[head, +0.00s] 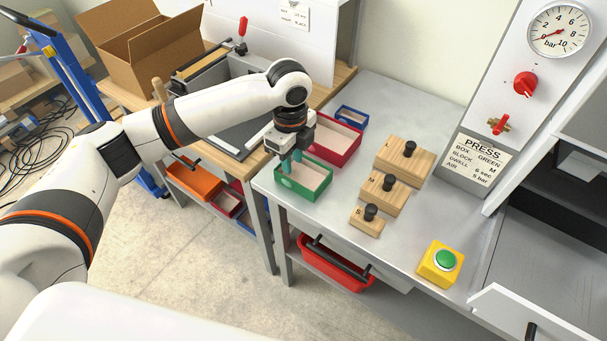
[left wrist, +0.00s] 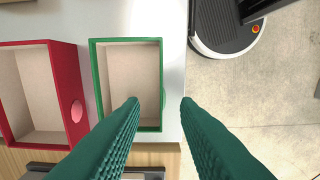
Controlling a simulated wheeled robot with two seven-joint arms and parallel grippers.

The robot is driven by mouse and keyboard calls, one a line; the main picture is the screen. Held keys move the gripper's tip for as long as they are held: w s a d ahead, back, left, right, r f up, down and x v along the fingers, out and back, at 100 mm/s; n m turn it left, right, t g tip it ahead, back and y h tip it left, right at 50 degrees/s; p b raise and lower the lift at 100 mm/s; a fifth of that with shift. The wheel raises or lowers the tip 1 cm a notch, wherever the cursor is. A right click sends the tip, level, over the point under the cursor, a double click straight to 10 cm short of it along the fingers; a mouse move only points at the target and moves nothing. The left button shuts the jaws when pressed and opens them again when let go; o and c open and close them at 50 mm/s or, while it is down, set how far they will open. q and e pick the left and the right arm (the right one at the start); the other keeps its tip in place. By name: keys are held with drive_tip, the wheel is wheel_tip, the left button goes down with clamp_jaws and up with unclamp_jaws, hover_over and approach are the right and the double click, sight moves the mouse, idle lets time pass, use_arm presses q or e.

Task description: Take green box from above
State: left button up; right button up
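The green box (head: 312,196) is an open-topped box with a pale inside, standing on the grey bench near its left edge. It also shows in the left wrist view (left wrist: 96,85). My left gripper (head: 291,163) points down over the box from above. In the left wrist view its green fingers (left wrist: 160,100) are apart with nothing between them. One fingertip appears over the box's inside and the other beyond its right wall, so they straddle that wall. I cannot tell how far above the rim they are. My right gripper is not in view.
A red box (head: 349,156) stands close beside the green one, with a small blue box (head: 351,118) behind. Several wooden blocks with black knobs, such as the smallest (head: 366,226), stand to the right. A yellow-based green button (head: 440,264) is near the front edge.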

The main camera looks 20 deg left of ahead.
sight(296, 184)
use_arm(q)
wheel_tip(296, 184, down, 3)
drive_tip(key=shift+f, duration=0.15)
drive_tip(key=f, duration=0.1)
drive_tip(key=f+p, duration=0.1)
drive_tip(key=f, duration=0.1)
drive_tip(key=f+p, duration=0.1)
drive_tip(key=shift+s+d+f, duration=0.2)
drive_tip(key=shift+d+f, duration=0.2)
drive_tip(key=shift+f, duration=0.3)
clamp_jaws()
